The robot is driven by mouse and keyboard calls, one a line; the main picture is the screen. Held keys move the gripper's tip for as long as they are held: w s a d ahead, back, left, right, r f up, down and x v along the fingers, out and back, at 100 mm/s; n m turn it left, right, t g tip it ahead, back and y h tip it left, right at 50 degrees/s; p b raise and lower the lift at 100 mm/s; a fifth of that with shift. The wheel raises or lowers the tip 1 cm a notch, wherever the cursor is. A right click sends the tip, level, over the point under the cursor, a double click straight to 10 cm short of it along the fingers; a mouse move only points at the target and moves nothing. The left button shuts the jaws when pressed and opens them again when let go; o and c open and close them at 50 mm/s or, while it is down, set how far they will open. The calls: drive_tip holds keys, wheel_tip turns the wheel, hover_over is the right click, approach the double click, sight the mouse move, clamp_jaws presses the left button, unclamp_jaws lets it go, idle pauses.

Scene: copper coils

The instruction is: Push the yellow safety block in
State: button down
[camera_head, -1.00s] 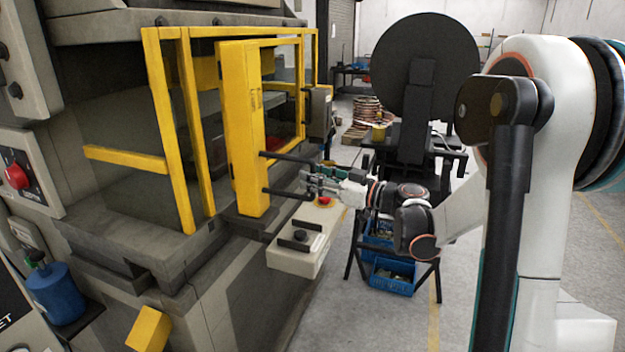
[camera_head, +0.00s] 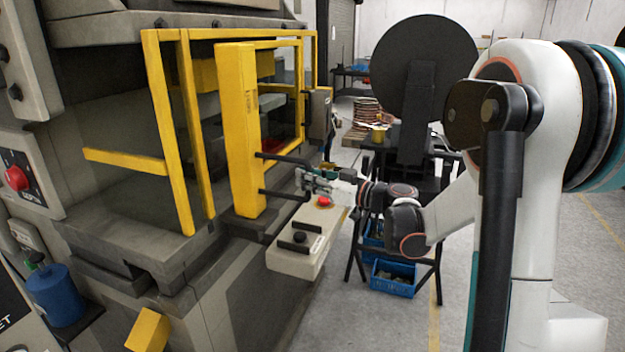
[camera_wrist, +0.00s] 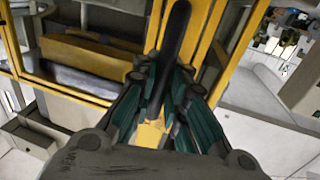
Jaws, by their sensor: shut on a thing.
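The yellow safety block (camera_head: 240,130) stands upright at the front of the press opening, beside the yellow guard frame. A black handle (camera_head: 283,193) sticks out of its right side. In the wrist view the handle is a dark bar (camera_wrist: 176,32) in front of yellow surfaces. My gripper (camera_head: 303,180) is at the outer end of the handle, right of the block. In the wrist view my gripper (camera_wrist: 163,78) has its fingers on both sides of the bar and is shut on it. The exact finger contact is partly hidden.
A pale control box (camera_head: 300,245) with a red button lies just below my gripper. A dark stand (camera_head: 415,140) and blue bins (camera_head: 393,278) are behind my arm. A small yellow block (camera_head: 148,329) sits at the lower left. Open floor lies to the right.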

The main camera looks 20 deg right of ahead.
drive_tip(key=a+x, duration=0.1)
drive_tip(key=x, duration=0.6)
drive_tip(key=s+a+x, duration=0.1)
drive_tip(key=x, duration=0.5)
drive_tip(key=s+a+x, duration=0.1)
drive_tip(key=x, duration=0.6)
drive_tip(key=shift+w+a+b, duration=0.15)
drive_tip(key=shift+a+b, duration=0.25)
drive_tip(key=shift+a, duration=0.1)
drive_tip(key=c, duration=1.6)
unclamp_jaws()
drive_tip(key=shift+d, duration=0.1)
drive_tip(key=shift+s+d, duration=0.2)
drive_tip(key=shift+s, duration=0.1)
drive_tip(key=v, duration=1.1)
drive_tip(key=shift+s, duration=0.15)
